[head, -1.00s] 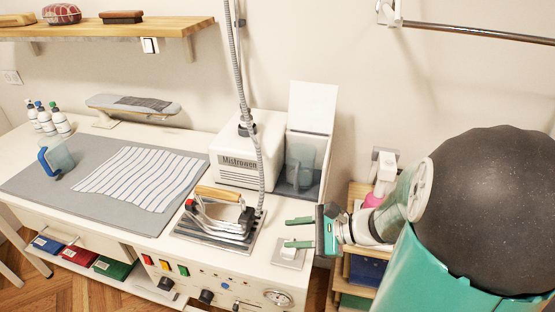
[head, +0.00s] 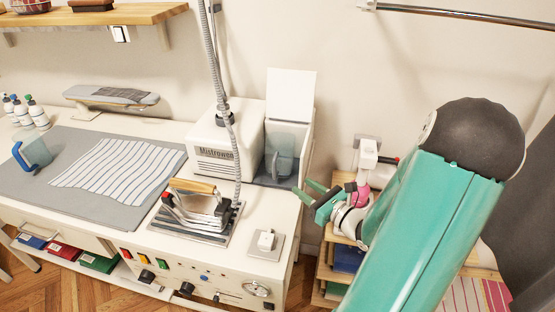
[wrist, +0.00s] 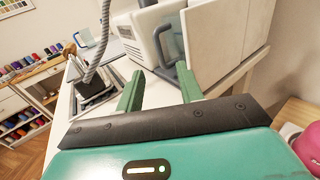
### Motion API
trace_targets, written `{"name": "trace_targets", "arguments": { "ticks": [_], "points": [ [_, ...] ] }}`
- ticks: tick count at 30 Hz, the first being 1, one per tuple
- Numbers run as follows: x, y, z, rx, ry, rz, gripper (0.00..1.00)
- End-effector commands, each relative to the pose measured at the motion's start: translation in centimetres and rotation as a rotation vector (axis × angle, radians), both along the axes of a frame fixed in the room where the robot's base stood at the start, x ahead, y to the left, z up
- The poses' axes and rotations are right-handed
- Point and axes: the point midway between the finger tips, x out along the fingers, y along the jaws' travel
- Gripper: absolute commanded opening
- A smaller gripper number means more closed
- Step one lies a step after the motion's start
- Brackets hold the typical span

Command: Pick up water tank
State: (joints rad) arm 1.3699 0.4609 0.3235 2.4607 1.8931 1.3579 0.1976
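The water tank (head: 282,166) is a translucent grey container with a handle, upright in the open side compartment of the white Mistrowen steam unit (head: 222,158). The compartment's white lid (head: 290,92) stands raised. My gripper (head: 309,190) has green fingers, spread with nothing between them. It is just right of the compartment and apart from the tank. In the wrist view my open gripper (wrist: 160,69) faces the tank (wrist: 180,48); its handle shows beyond the fingertips, and the white compartment wall partly hides the tank on the right.
An iron (head: 198,208) rests on a metal stand left of my gripper, with a hose (head: 226,130) rising behind it. A translucent jug with a blue handle (head: 36,152) stands on the grey mat. A wooden shelf unit (head: 326,272) is below right.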

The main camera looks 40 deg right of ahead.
Motion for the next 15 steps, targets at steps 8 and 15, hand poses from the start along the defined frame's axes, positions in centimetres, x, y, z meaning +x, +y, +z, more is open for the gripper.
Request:
{"name": "trace_targets", "arguments": {
  "ticks": [8,15],
  "points": [
    [4.8,0.6,0.0,-0.001,0.001,0.002,0.37],
    [6.9,1.1,0.1,-0.001,0.000,0.005,0.37]
  ]
}}
